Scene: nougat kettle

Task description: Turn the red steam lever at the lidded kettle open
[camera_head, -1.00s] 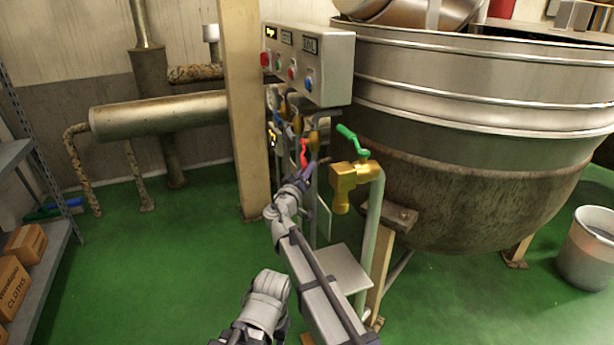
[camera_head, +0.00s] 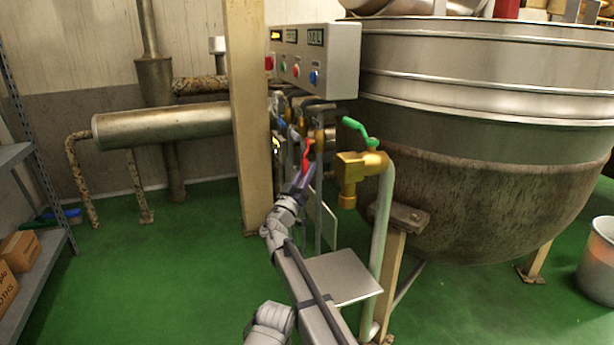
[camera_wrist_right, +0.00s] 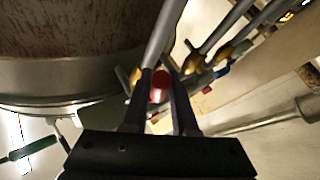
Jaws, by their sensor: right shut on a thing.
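The red steam lever (camera_head: 306,155) sits on the pipework below the control box, to the left of the kettle (camera_head: 470,190). My right gripper (camera_head: 304,176) reaches up to it from below. In the right wrist view the red lever (camera_wrist_right: 159,88) lies between the two dark fingers of my right gripper (camera_wrist_right: 160,92), which are shut on it. The lever's pivot is mostly hidden by the fingers and pipes. My left gripper is not in view.
A brass tap with a green handle (camera_head: 360,132) stands right of my arm. The control box (camera_head: 316,60) with coloured buttons hangs above. A beige post (camera_head: 248,120) stands left. A small metal plate (camera_head: 342,277) lies beside my forearm. The green floor at left is clear.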

